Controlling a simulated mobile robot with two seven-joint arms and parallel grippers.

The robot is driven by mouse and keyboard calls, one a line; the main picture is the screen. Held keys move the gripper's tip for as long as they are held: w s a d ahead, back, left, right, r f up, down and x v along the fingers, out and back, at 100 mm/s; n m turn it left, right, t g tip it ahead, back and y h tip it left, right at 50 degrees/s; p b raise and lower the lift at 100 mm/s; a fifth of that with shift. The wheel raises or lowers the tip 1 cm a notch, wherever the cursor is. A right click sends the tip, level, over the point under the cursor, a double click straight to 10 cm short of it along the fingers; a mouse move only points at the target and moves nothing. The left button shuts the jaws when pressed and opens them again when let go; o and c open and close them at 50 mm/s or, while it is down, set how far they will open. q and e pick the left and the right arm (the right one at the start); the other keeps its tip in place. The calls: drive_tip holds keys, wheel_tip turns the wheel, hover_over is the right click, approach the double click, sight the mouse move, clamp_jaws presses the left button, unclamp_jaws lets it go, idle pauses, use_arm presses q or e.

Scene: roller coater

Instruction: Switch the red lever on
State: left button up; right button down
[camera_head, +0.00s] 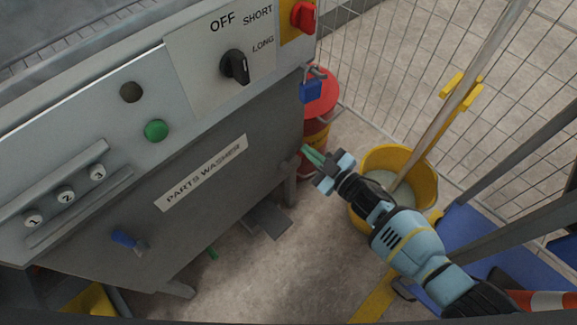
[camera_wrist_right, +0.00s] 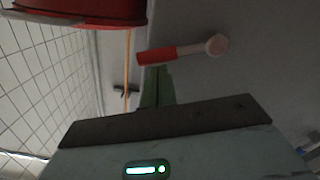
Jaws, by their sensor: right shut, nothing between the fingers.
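In the right wrist view a red-handled lever (camera_wrist_right: 157,54) with a pale round pivot sits on a grey surface, its handle pointing left. In the head view I cannot make out this lever; the parts washer (camera_head: 235,190) hides that side. My right gripper (camera_head: 312,155) is beside the washer's right edge, its green fingers pointing toward the washer. The fingers (camera_wrist_right: 158,85) are shut and empty, just below the lever handle in the wrist view; I cannot tell whether they touch it. My left gripper is not in view.
A red barrel (camera_head: 318,95) stands behind the washer. A yellow mop bucket (camera_head: 425,175) is close to my right arm. A wire fence (camera_head: 390,60) stands behind.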

sight(298, 134)
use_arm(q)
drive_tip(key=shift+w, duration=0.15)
use_arm(e)
drive_tip(key=shift+w+f, duration=0.1)
idle(0.3)
drive_tip(key=shift+r, duration=0.4)
wheel_tip(298, 134, up, 3)
drive_tip(key=shift+f+p, duration=0.1)
drive_tip(key=shift+p, duration=0.95)
drive_tip(key=shift+s+r+p, duration=0.2)
drive_tip(key=shift+s+p, duration=0.1)
drive_tip(key=shift+s, duration=0.35)
use_arm(q)
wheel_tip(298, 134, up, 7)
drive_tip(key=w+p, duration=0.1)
drive_tip(key=p, duration=0.3)
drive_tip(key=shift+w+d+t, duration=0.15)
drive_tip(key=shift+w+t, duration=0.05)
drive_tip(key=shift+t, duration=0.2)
use_arm(e)
drive_tip(key=s+a+r, duration=0.1)
drive_tip(key=s, duration=1.3)
drive_tip(key=shift+s, duration=0.35)
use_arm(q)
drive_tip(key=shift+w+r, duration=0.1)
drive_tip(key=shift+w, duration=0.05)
use_arm(e)
drive_tip(key=shift+a, duration=0.15)
